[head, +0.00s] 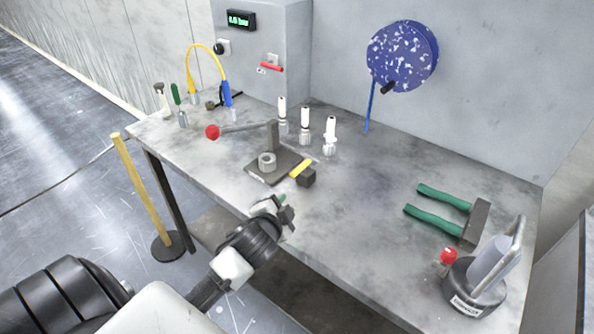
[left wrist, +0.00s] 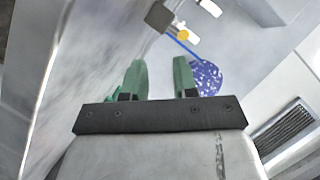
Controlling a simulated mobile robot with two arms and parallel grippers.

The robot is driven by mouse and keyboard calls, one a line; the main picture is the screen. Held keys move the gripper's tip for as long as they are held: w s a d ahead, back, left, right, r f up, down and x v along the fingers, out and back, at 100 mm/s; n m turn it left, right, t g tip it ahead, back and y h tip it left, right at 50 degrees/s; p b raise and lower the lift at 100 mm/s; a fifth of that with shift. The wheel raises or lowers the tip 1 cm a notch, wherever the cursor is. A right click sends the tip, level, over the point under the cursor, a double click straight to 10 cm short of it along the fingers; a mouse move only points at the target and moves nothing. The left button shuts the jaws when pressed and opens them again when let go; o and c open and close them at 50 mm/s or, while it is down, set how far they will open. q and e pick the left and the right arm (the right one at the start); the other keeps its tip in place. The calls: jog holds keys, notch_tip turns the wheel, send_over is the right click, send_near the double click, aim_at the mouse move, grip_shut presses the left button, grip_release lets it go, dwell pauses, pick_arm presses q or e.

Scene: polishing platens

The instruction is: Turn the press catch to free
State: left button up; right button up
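The press (head: 285,166) stands mid-bench on a dark base plate, with a grey ring, a post and a long lever ending in a red knob (head: 212,132). A yellow catch bar (head: 301,168) lies at the right side of its plate, against a dark block (head: 307,178). In the left wrist view, a dark block (left wrist: 160,16) and a round yellow end (left wrist: 183,35) show beyond the fingertips. My left gripper (head: 283,204) is at the bench's front edge, in front of the catch and apart from it. Its green fingers (left wrist: 161,78) are open and empty. My right gripper is out of view.
Several white bottle-like fittings (head: 305,125) stand behind the press. A green-handled tool (head: 440,207) and a dark round-based device (head: 475,285) are at the right. A blue speckled disc (head: 402,56) hangs on the wall. The bench middle is clear.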

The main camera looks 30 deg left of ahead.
aim_at(294, 175)
pick_arm(q)
jog(key=w+a+r, duration=0.1)
jog(key=w+r+m+t, duration=0.1)
jog(key=shift+w+a, duration=0.5)
jog(key=shift+w, duration=0.25)
jog(key=p+x, duration=0.1)
jog(key=x, duration=0.9)
grip_shut()
